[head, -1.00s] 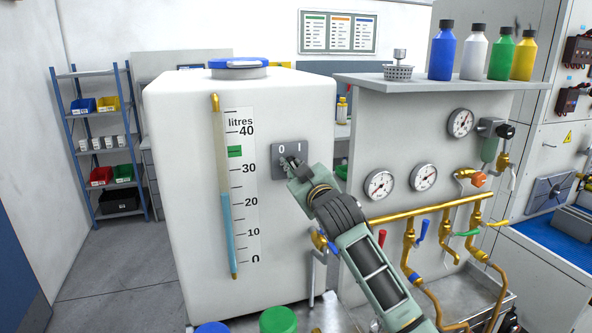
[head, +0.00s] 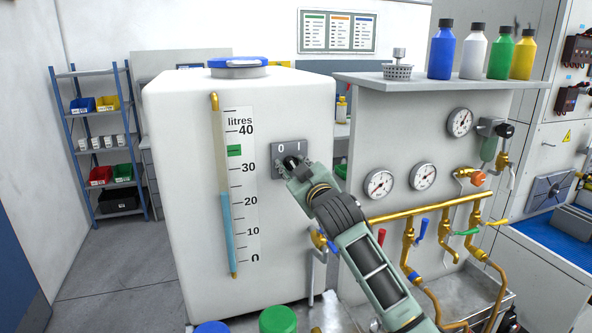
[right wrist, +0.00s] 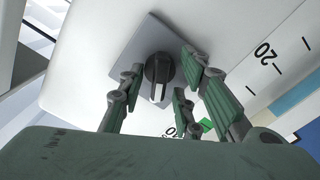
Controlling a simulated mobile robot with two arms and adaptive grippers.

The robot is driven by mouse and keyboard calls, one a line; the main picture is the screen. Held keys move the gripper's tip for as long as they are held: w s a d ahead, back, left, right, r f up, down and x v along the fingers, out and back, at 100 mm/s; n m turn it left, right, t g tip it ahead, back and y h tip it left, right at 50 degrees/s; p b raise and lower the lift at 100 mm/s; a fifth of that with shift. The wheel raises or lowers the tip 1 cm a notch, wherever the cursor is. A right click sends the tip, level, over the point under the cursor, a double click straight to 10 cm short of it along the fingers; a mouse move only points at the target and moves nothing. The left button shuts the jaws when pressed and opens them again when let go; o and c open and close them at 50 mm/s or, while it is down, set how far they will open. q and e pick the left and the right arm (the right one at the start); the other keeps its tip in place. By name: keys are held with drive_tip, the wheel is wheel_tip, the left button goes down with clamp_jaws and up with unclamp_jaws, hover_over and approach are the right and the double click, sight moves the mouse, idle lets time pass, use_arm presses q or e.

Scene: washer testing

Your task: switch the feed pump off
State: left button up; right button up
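The switch plate (head: 277,148) marked 0 and I sits on the front of the white tank (head: 190,120). Its black rotary knob (head: 291,160) is partly hidden by my right gripper (head: 291,167). In the right wrist view the knob (right wrist: 158,72) has a white pointer line towards the bottom of the picture; I cannot tell which mark it lines up with. My right gripper's fingers (right wrist: 165,95) are spread on both sides of the knob, with visible gaps, holding nothing. My left gripper is not in view.
A level tube (head: 226,200) with a litre scale runs down the tank left of the plate. Right of it stand pressure gauges (head: 379,184), a brass pipe (head: 425,209) and coloured valve levers. Several bottles (head: 473,52) stand on the shelf. Blue and green caps show at the bottom edge.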

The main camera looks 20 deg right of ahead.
drive_tip(key=shift+s, duration=0.15)
drive_tip(key=s, duration=1.1)
drive_tip(key=shift+s+d, duration=0.2)
drive_tip(key=shift+s, duration=0.2)
